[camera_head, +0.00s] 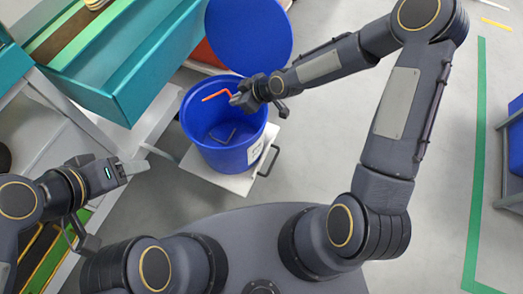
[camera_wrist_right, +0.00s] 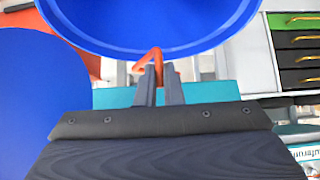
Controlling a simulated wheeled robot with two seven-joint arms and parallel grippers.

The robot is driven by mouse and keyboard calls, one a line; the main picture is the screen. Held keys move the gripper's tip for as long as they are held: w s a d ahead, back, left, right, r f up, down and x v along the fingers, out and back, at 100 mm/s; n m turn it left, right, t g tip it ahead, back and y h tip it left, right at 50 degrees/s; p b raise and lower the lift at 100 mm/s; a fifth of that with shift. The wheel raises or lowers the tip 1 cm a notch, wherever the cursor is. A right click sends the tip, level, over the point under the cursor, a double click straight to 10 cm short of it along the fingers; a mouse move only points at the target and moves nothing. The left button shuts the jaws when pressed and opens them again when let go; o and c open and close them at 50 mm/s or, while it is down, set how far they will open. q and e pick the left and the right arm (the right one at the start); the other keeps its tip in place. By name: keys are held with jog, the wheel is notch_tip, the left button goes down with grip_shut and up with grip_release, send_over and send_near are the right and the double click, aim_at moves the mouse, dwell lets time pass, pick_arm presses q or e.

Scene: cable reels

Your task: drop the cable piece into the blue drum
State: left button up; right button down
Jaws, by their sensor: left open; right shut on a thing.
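The blue drum (camera_head: 228,158) stands open on a small white platform, with a dark piece (camera_head: 222,135) lying on its floor. Its round blue lid (camera_head: 250,35) is raised behind it. My right gripper (camera_head: 236,97) is over the drum's opening, shut on an orange-red bent cable piece (camera_head: 217,95). In the right wrist view the cable piece (camera_wrist_right: 150,58) shows between the fingers, with the drum (camera_wrist_right: 150,25) beyond it. My left gripper (camera_head: 135,168) is open and empty, left of and nearer than the drum.
A teal cabinet (camera_head: 125,75) with an open drawer stands at the back left. The white platform (camera_head: 240,183) under the drum has a dark handle (camera_head: 271,160). A blue bin (camera_head: 515,135) is at the far right. Grey floor (camera_head: 440,190) is free on the right.

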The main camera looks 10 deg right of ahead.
notch_tip(320, 180, down, 6)
jog(key=b, duration=0.3)
dwell(0.3)
jog(key=c, duration=1.5)
grip_release()
jog(key=p+v, duration=0.1)
jog(key=v, duration=0.6)
jog(key=shift+s+d+r+p, duration=0.2)
jog(key=shift+r+p, duration=0.1)
